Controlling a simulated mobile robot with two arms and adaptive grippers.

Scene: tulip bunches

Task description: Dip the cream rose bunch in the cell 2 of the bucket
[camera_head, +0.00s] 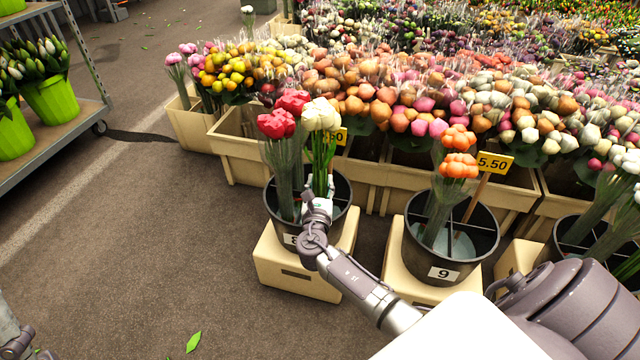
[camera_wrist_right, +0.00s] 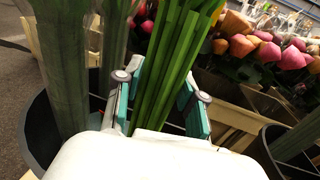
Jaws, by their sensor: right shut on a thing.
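The cream rose bunch (camera_head: 321,115) is upright over the right part of the black bucket marked 8 (camera_head: 341,222). My right gripper (camera_head: 318,205) is shut on its green stems, which also show between the teal finger pads (camera_wrist_right: 162,100) in the right wrist view. Two red bunches (camera_head: 277,124) stand in the same bucket, to the left of and behind the cream one. My gripper hides the lower stems and much of the bucket's inside, so I cannot tell how deep the bunch is or in which cell. Part of my left arm shows at the lower left edge; its fingers are not clear.
Bucket 9 (camera_head: 447,273), holding orange bunches (camera_head: 459,152), stands to the right on a beige crate. Beige crates full of flowers line the back. A grey rack (camera_head: 62,126) with green pots is at left. The floor between is open, with a loose leaf (camera_head: 193,342).

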